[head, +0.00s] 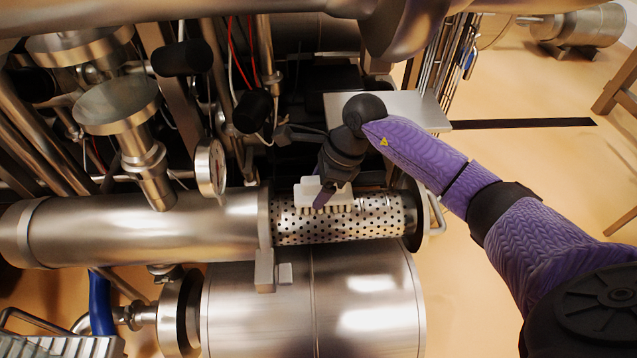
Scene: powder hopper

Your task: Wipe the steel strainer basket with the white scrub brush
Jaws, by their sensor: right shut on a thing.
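The steel strainer basket (370,222) is a perforated metal cylinder lying horizontally at the centre of the head view. Its left end meets a collar on a wide steel pipe. The white scrub brush (308,192) is on the upper left part of the basket, with its tan bristles facing down at the perforated surface. My right gripper (322,196) is shut on the brush from above, and its dark wrist and fingers hide part of the brush. My right arm, in a purple sleeve, reaches in from the right. My left gripper does not show.
A steel pipe (130,228) with a pressure gauge (211,167) and a funnel (115,105) runs to the left. A large steel drum (313,310) lies below the basket. A flat grey plate (410,108) is behind my right wrist. Open floor (545,165) shows at right.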

